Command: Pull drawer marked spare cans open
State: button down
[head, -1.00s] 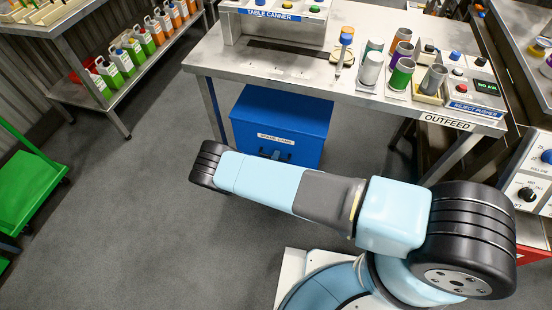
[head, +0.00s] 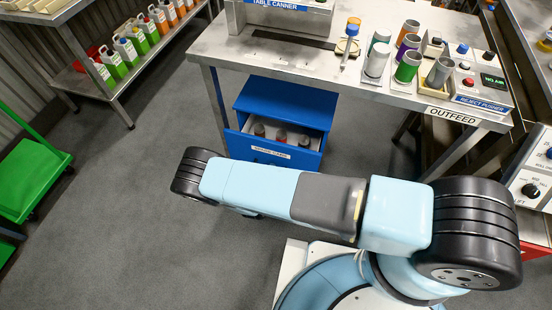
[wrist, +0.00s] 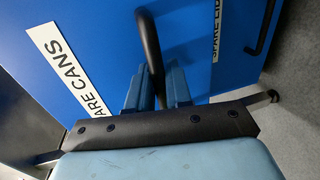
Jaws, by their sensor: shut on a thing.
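The blue drawer marked SPARE CANS (head: 262,153) is pulled partway out of the blue cabinet (head: 290,95) under the table. Several cans (head: 281,137) show inside it. In the wrist view its blue front and white label (wrist: 66,66) are close. My gripper (wrist: 158,88) is shut on the drawer's dark bar handle (wrist: 149,40), with a blue finger on each side of it. In the head view my arm hides the gripper and the handle.
A second drawer front with a SPARE LID label (wrist: 217,35) and its own handle (wrist: 266,30) shows in the wrist view. The outfeed table (head: 300,66) stands above the cabinet. A green cart (head: 30,180) is at the left. Grey floor (head: 110,220) is clear between.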

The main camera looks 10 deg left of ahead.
jog(key=f+v, duration=0.2)
jog(key=v, duration=1.1)
jog(key=shift+s+f, duration=0.3)
jog(key=shift+f, duration=0.2)
jog(key=c, duration=1.2)
grip_release()
jog(key=shift+a, duration=0.1)
jog(key=v, duration=1.3)
jog(key=shift+s+a+r, duration=0.1)
jog(key=shift+s+r, duration=0.05)
jog(key=shift+s, duration=0.2)
jog(key=shift+w, duration=0.1)
